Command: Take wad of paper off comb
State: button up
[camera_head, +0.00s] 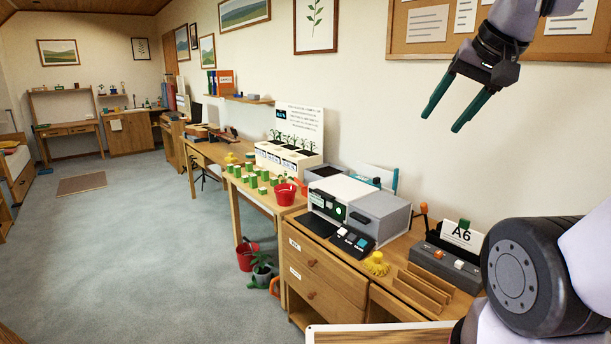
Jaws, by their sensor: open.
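My gripper (443,121) is at the upper right, in the air in front of the wall. Its two green fingers are apart, with nothing between them. I cannot make out a wad of paper or a comb for certain in this view. A small yellow lumpy object (376,264) sits on the near wooden cabinet top, left of a slotted wooden rack (425,288). I cannot tell what it is. My gripper is well above the cabinet and touches nothing.
A grey and white machine (358,209) stands on the cabinet (322,268). A dark box with an A6 card (462,236) stands at its right. A red pot (285,194) and several green blocks stand on the table beyond. Open carpet (130,245) lies at left.

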aim_at(460, 234)
jog(key=z, duration=0.8)
jog(key=i+j+z, duration=0.2)
jog(key=j, duration=0.2)
jog(key=i+j+z, duration=0.15)
jog(key=j, duration=0.2)
jog(key=j+z, duration=0.2)
jog(key=j, duration=0.2)
jog(key=i, duration=0.05)
